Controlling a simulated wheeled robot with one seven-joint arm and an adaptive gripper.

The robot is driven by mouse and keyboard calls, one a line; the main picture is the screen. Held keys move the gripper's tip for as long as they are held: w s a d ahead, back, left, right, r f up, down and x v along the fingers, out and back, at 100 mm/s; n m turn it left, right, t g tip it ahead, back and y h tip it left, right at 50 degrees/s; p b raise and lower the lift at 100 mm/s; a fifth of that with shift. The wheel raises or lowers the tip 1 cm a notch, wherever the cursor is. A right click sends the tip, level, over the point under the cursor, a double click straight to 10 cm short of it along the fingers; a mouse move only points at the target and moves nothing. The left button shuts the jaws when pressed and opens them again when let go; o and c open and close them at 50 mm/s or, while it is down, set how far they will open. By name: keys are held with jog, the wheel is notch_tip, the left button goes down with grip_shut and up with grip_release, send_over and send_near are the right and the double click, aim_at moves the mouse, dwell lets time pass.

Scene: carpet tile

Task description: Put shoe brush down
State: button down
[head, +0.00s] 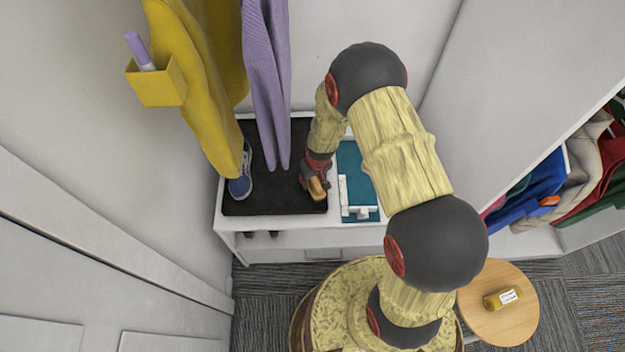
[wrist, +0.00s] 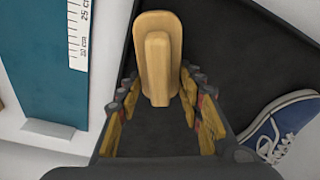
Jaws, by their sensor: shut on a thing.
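The shoe brush (head: 317,188) is a light wooden block with a raised grip along its top. In the wrist view the brush (wrist: 157,50) points away from my gripper (wrist: 160,96), with its near end between the fingertips. In the head view my gripper (head: 315,178) is shut on it over the right part of a black mat (head: 265,199). Whether the brush touches the mat is hard to tell. The underside of the brush is hidden.
A blue shoe (head: 240,184) stands on the mat's left side; it also shows in the wrist view (wrist: 285,130). A teal board (head: 349,158) with white parts lies right of the mat. Purple (head: 266,90) and yellow (head: 195,75) garments hang above. The mat's middle is clear.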

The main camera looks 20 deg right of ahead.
jog(key=c, duration=1.2)
grip_release()
jog(key=shift+f, duration=0.15)
jog(key=r+p, duration=0.1)
jog(key=r, duration=0.3)
jog(key=s+r+p, duration=0.1)
jog(key=r, duration=0.3)
jog(key=s+r+p, duration=0.1)
jog(key=r+p, duration=0.1)
jog(key=r, duration=0.2)
jog(key=shift+s+d, duration=0.1)
jog(key=shift+s, duration=0.05)
notch_tip(320, 180, up, 12)
send_over(315, 182)
jog(key=s+a+r+t, duration=0.15)
jog(key=s+r, duration=0.25)
jog(key=r, duration=0.8)
jog(key=shift+m+t, duration=0.4)
jog(key=shift+t, duration=0.55)
jog(key=s+r, duration=1)
jog(key=s, duration=0.1)
jog(key=s+r, duration=0.5)
jog(key=s, duration=0.1)
jog(key=shift+s, duration=0.25)
